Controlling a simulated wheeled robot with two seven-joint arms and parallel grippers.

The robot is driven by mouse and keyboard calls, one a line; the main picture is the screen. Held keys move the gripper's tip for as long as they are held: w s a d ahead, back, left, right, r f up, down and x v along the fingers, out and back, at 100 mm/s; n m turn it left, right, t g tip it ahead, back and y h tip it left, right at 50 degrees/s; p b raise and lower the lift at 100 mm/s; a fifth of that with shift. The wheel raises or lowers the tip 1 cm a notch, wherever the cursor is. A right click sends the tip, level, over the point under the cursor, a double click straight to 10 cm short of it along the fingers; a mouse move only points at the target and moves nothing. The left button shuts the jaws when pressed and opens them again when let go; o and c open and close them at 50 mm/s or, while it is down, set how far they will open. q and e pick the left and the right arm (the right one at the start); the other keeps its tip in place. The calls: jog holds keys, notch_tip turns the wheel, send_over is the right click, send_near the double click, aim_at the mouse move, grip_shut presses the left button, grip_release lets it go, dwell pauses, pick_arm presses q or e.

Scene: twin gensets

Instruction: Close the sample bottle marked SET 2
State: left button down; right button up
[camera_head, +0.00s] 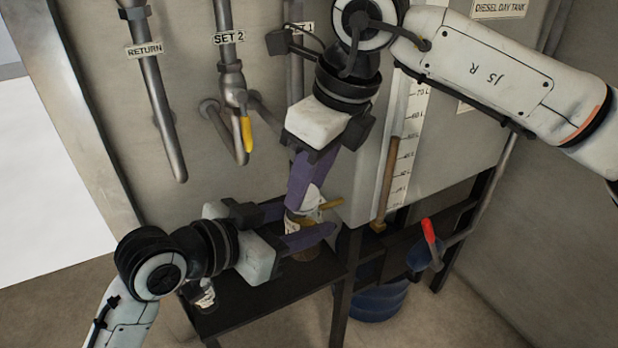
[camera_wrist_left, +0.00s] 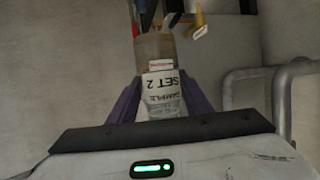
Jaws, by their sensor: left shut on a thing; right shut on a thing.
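The sample bottle marked SET 2 (camera_wrist_left: 163,90) has a white label and a brownish body. In the left wrist view its label reads upside down, and it is between the purple fingers of my left gripper (camera_wrist_left: 160,104). In the head view my left gripper (camera_head: 305,238) is shut on it low beside the tank, above the dark shelf. My right gripper (camera_head: 302,190) reaches down from above, shut, with its fingertips close above my left fingers. What it holds is mostly hidden by its fingers. The bottle's mouth and cap cannot be made out.
A second small bottle (camera_head: 205,297) stands on the dark shelf (camera_head: 270,292) at the left. The SET 2 valve has a yellow lever (camera_head: 246,134). Another yellow handle (camera_head: 331,204) is beside my right fingertips.

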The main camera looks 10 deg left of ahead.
jog(key=m, duration=0.3)
jog(key=m+t+h, duration=0.1)
jog(key=m, duration=0.2)
jog(key=shift+s+a, duration=0.2)
jog(key=m, duration=0.2)
jog(key=m+h, duration=0.1)
jog(key=m, duration=0.1)
jog(key=m+h, duration=0.1)
jog(key=m, duration=0.1)
jog(key=shift+a+t, duration=0.3)
jog(key=shift+t, duration=0.1)
jog(key=m, duration=0.2)
jog(key=m+h, duration=0.1)
jog(key=m, duration=0.2)
jog(key=shift+a, duration=0.2)
jog(key=m+h, duration=0.1)
jog(key=m, duration=0.1)
jog(key=shift+a+m+g, duration=0.1)
jog(key=shift+m+g, duration=0.3)
jog(key=m, duration=0.4)
jog(key=m+g+h, duration=0.1)
jog(key=shift+w+m, duration=0.25)
jog(key=shift+m, duration=0.15)
jog(key=o, duration=1)
